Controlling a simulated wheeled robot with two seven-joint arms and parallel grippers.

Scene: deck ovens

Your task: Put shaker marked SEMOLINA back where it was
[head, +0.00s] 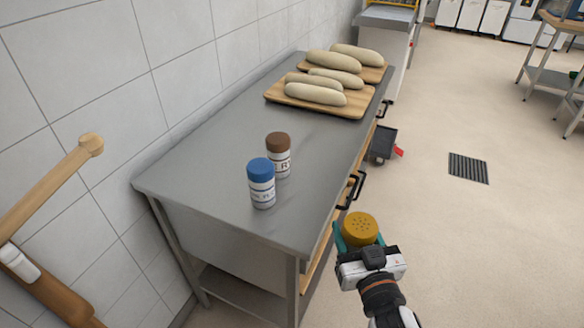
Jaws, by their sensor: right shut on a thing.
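My right gripper (357,240) is shut on a shaker with a mustard-yellow, perforated lid (361,227). It holds the shaker beside the front right edge of the steel table (225,165), over the floor. The shaker's label is hidden, so I cannot read whether it says SEMOLINA. A blue-lidded shaker (261,184) and a brown-lidded shaker (279,154) stand upright close together on the table; their lettering is only partly visible. My left gripper is not in view.
Wooden boards with pale dough loaves (315,94) lie at the table's far end. Black drawer handles (351,190) stick out along the table's right side. A wooden pole (45,190) is at the left by the tiled wall. The tabletop around the two shakers is clear.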

